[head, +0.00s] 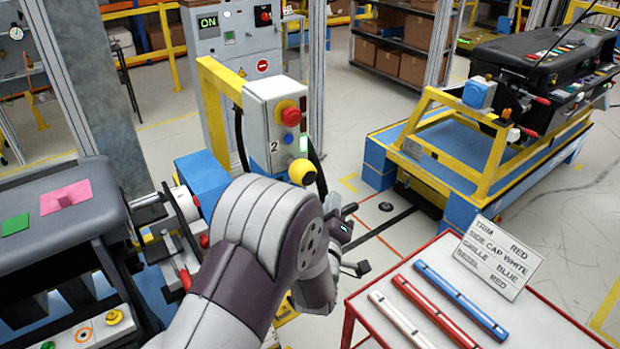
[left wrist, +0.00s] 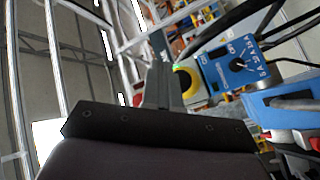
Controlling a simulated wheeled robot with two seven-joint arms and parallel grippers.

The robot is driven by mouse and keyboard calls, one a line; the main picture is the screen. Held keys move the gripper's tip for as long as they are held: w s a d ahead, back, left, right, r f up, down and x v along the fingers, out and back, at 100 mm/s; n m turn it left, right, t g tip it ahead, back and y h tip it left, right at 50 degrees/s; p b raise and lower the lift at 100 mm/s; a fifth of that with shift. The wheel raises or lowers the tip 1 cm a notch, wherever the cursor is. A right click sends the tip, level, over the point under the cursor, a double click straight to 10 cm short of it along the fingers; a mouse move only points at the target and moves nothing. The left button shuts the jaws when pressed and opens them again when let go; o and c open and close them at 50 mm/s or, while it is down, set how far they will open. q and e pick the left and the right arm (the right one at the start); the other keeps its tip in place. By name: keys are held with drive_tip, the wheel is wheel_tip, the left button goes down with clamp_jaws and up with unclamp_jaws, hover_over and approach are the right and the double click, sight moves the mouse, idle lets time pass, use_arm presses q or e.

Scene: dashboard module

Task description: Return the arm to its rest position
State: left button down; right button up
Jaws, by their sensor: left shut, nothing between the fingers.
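My left arm (head: 262,225) rises from the bottom middle of the head view, bent at a grey and dark purple joint. Its forearm turns down behind that joint. Part of my left gripper (head: 345,228) shows just right of the arm, largely hidden. It is left of the red-edged table and below the button box. In the left wrist view my left gripper's grey fingers (left wrist: 160,85) are together beyond a black plate, with nothing held. My right gripper is in neither view.
A button box (head: 275,125) on a yellow post stands just beyond my arm. A dashboard (head: 60,230) is at left, another (head: 545,60) at back right. The red-edged table (head: 545,315) holds coloured strips and a card (head: 497,257). A blue device with a dial (left wrist: 237,64) shows in the wrist view.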

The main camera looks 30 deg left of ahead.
use_arm(q)
drive_tip(key=s+d+f+m+g+h, duration=0.3)
drive_tip(key=f+m+g, duration=0.1)
drive_tip(key=f+g, duration=0.15)
drive_tip(key=s+d+f+m+g+h, duration=0.3)
drive_tip(key=s+f+m+g, duration=0.1)
drive_tip(key=f, duration=0.3)
drive_tip(key=s+d+r+m+g, duration=0.1)
drive_tip(key=s+d+m+g, duration=0.1)
drive_tip(key=s, duration=0.3)
drive_tip(key=s+d+r+m+g+h, duration=0.1)
drive_tip(key=s+d+m+g, duration=0.1)
drive_tip(key=s+m+g, duration=0.2)
drive_tip(key=shift+s+d+r, duration=0.25)
drive_tip(key=shift+s+r, duration=0.15)
drive_tip(key=shift+s, duration=0.7)
drive_tip(key=shift+g, duration=0.25)
